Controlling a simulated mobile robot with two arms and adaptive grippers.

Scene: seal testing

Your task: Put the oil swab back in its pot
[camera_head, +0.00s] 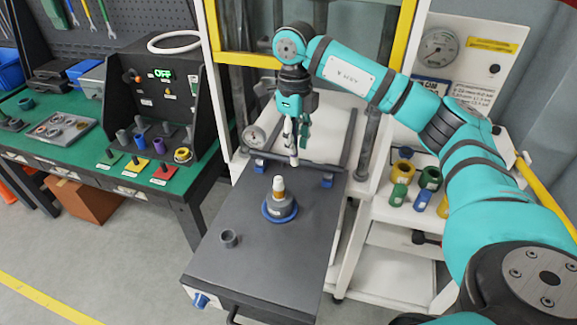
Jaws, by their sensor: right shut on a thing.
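My right gripper (299,121) hangs down over the far part of the dark cart top. It is shut on the oil swab, a thin stick with a pale tip (293,159) pointing down. The swab is above the cart top, behind the brass-topped fitting. My left gripper is out of view.
A rail with blue clamps (327,180) crosses behind. A yellow-framed press stands beyond. Coloured parts (404,172) sit on the right shelf. The cart's near surface (270,260) is clear.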

